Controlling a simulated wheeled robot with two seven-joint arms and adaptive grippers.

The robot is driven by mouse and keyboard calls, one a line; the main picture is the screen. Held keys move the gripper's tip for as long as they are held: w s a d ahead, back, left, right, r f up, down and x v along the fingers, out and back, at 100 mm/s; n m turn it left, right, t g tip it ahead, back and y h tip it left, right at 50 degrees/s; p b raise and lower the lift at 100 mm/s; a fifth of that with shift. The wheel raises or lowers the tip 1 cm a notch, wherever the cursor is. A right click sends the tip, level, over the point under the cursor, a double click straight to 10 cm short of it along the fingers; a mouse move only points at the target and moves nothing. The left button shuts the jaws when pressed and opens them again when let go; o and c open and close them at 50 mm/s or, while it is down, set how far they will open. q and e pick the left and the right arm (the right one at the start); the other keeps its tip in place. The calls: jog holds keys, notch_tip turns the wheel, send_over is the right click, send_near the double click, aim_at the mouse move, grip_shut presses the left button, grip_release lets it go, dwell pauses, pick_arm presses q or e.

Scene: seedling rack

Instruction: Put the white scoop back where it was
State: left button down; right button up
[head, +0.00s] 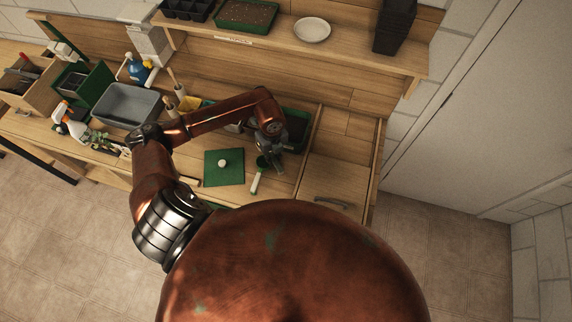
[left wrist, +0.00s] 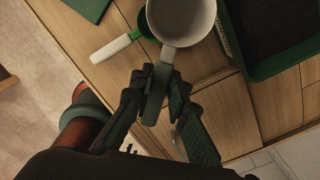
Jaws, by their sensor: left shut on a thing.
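My left gripper (head: 272,148) is shut on the handle of the white scoop (left wrist: 181,22). In the left wrist view, the gripper's fingers (left wrist: 156,84) close on the grey-looking handle, and the round bowl points away from them. The scoop is above the wooden bench and partly covers a green tool with a white handle (left wrist: 112,48). That tool also shows in the head view (head: 256,184), lying beside the green mat (head: 210,178). In the head view the gripper hides most of the scoop. My right gripper is not in view.
A green tray of dark soil (left wrist: 243,62) stands close to the scoop's right. A grey tub (head: 128,104), a spray bottle (head: 70,122) and a blue bottle (head: 137,70) stand at the left. A shelf above holds a white dish (head: 312,30) and black pots (head: 394,27).

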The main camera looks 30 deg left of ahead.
pick_arm(q)
jog(key=d+f, duration=0.1)
jog(key=f, duration=0.1)
jog(key=w+d+f+p, duration=0.1)
jog(key=f, duration=0.2)
jog(key=w+d+f+p, duration=0.1)
jog(key=d+f, duration=0.1)
jog(key=f, duration=0.1)
jog(key=shift+w, duration=0.2)
jog(key=shift+f, duration=0.45)
jog(key=shift+f, duration=0.15)
jog(key=shift+f, duration=0.45)
jog(key=c, duration=1.9)
grip_release()
